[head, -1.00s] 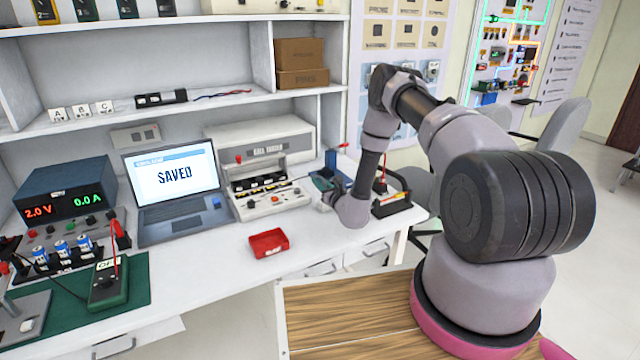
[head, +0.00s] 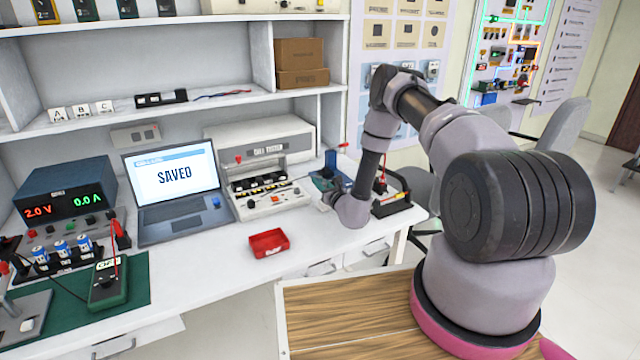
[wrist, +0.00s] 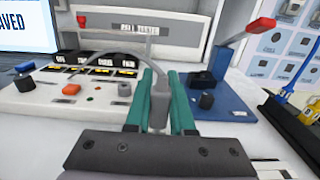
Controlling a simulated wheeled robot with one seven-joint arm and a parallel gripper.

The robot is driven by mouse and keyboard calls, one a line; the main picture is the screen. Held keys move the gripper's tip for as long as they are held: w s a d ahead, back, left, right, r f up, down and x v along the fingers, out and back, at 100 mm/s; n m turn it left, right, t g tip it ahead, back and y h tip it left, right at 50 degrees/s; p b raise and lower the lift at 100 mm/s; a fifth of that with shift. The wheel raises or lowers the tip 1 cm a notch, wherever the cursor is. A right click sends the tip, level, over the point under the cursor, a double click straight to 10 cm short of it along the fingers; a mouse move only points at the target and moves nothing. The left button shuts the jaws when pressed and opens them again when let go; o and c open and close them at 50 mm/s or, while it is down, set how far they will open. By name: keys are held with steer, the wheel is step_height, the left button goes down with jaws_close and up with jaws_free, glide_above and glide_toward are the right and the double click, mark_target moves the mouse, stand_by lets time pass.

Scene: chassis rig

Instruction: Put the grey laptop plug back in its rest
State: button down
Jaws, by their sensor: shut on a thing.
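My gripper (wrist: 160,82) has two green fingers, shut on the grey plug (wrist: 159,103), which stands between them in the wrist view. A grey cable (wrist: 118,46) rises from the plug and arcs left over the front of the cell tester (wrist: 145,19). The plug is held in front of the tester's right end, left of a blue base with a red lever (wrist: 233,98). In the head view my arm hides the plug and fingers. The laptop (head: 172,190) stands left of the tester (head: 262,140) and reads "SAVED". I cannot make out the plug's rest for certain.
A red tray (head: 268,243) sits on the white bench in front of the tester. A blue power supply (head: 65,185) and a green meter (head: 108,285) are at the left. A black holder with coloured tools (wrist: 290,110) is at the right. Bench around the red tray is clear.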

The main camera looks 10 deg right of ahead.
steer(key=shift+f, duration=1.95)
steer(key=c, duration=0.7)
jaws_free()
steer(key=shift+s, duration=0.1)
steer(key=v, duration=1)
steer(key=shift+s+d, duration=0.1)
steer(key=shift+s, duration=0.2)
